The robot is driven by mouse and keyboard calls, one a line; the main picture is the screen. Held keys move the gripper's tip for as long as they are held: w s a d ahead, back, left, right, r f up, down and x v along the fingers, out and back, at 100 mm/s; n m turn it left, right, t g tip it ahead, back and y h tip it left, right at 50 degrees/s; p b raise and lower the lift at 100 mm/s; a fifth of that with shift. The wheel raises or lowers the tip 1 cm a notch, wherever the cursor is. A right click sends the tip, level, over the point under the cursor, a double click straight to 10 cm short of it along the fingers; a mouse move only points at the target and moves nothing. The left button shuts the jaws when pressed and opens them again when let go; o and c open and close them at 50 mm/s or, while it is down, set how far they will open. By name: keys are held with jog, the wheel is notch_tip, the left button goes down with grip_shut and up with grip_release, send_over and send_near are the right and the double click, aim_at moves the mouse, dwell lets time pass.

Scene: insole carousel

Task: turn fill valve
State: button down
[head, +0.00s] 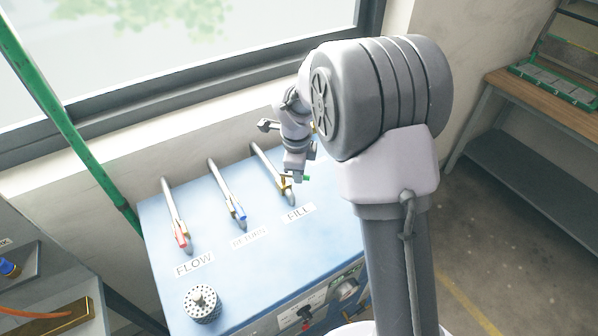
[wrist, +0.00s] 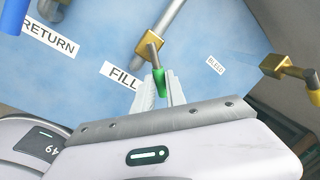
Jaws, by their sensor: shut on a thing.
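The fill valve (head: 287,186) is a brass body on the rightmost grey pipe, above the FILL label (head: 299,213) on the blue machine top. It also shows in the wrist view as a brass block (wrist: 149,47) with a stem and a green handle (wrist: 159,82). My gripper (wrist: 160,88) is shut on the green handle, with one pale finger on each side of it. My wrist partly covers the pipe and valve there.
The return valve (head: 238,213) with a blue handle and the flow valve (head: 182,237) with a red handle stand to the left. A brass bleed valve (wrist: 272,65) is to the right in the wrist view. A perforated grey cylinder (head: 202,304) stands at the front.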

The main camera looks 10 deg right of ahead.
jog(key=c, duration=1.4)
grip_release()
jog(key=shift+o, duration=0.2)
jog(key=s+a+r+p, duration=0.1)
jog(key=s+r+p, duration=0.2)
jog(key=r, duration=1.4)
jog(key=shift+a, duration=0.15)
jog(key=shift+s, duration=0.15)
jog(key=s+a+f+n+t+y+b, duration=0.1)
jog(key=s+f+n+b, duration=0.3)
jog(key=s+n, duration=0.5)
jog(key=s+f+n+t+y+b, duration=0.1)
jog(key=s+f+n+b, duration=0.3)
jog(key=s, duration=1.3)
jog(key=n+t+b, duration=0.1)
jog(key=n+b, duration=0.3)
jog(key=n, duration=0.1)
jog(key=shift+s+a+t+y, duration=0.15)
jog(key=shift+a+t+y, duration=0.25)
